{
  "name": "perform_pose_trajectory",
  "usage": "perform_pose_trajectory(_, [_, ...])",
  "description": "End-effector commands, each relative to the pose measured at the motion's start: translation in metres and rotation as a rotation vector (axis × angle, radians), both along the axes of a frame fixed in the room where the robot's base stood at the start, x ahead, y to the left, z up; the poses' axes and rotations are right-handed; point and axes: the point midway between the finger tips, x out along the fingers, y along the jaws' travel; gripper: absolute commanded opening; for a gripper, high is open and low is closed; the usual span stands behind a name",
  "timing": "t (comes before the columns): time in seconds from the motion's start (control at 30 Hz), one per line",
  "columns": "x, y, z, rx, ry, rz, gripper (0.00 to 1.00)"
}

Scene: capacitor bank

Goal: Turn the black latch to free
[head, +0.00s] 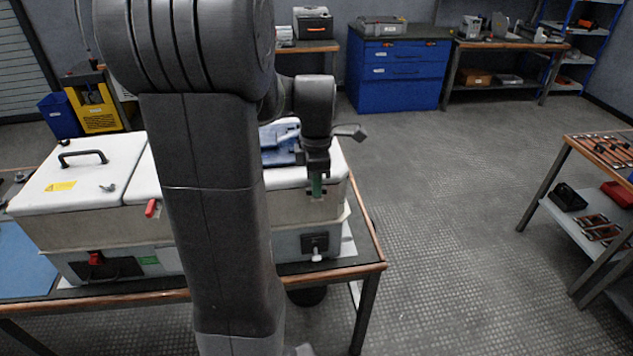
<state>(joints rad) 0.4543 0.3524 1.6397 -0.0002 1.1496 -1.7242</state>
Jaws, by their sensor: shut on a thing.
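My gripper (317,182) points down at the front right corner of the white-lidded box (60,190) on the bench. Its jaws are shut on a small dark part at the box's upper front edge, which I take to be the black latch. The jaws cover most of that part, so its angle cannot be told. A greenish strip shows between the fingers. My arm crosses the middle of the view and hides the centre of the box.
A black plate with a white lever (316,254) sits below my gripper. A red lever (151,207), a red knob (95,258) and a black lid handle (82,158) are at left. A blue item (280,146) lies on the lid. Floor (440,220) right of the bench is clear.

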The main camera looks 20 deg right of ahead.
Motion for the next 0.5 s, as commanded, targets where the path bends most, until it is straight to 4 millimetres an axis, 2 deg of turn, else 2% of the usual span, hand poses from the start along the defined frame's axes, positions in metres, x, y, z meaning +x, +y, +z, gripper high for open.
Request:
perform_pose_trajectory(0.27, [0.0008,0.0001,0.0008,-0.001,-0.003,0.000,0.00])
perform_pose_trajectory(0.3, [0.0008,0.0001,0.0008,-0.001,-0.003,0.000,0.16])
perform_pose_trajectory(0.4, [0.0005,0.0000,0.0007,-0.001,-0.002,0.000,0.34])
perform_pose_trajectory(0.5, [0.0005,0.0000,0.0005,-0.001,-0.002,0.000,0.34])
